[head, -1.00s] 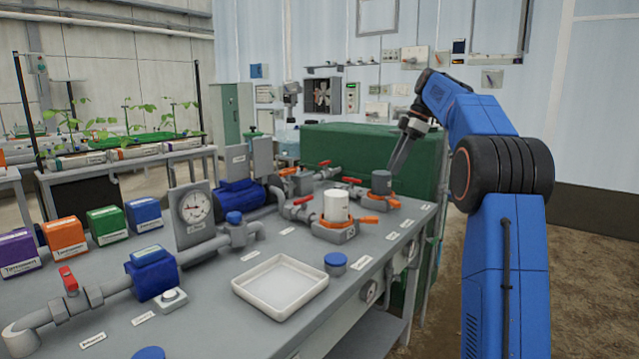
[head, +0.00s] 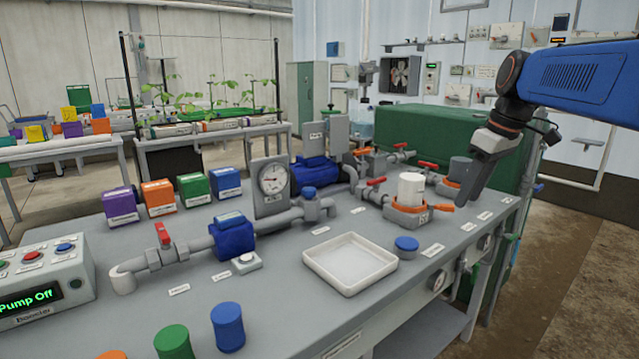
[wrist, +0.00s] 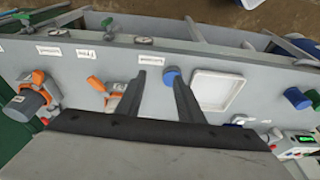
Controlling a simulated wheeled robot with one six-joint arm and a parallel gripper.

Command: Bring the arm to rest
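My gripper (head: 468,197) hangs at the right of the head view, fingers pointing down, near the right end of the grey bench (head: 290,275). In the head view it is in front of the dark grey cylinder (head: 459,168). In the wrist view my gripper (wrist: 160,74) has its two fingers apart with only bench top between them, so it is open and empty. My blue arm crosses the upper right of the head view.
A white cylinder (head: 411,187) stands in an orange-handled base. A white tray (head: 350,263) and a blue cap (head: 406,247) lie on the bench. A gauge (head: 271,178), pipes and a box reading "Pump Off" (head: 43,287) stand left. A green block (head: 440,130) stands behind.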

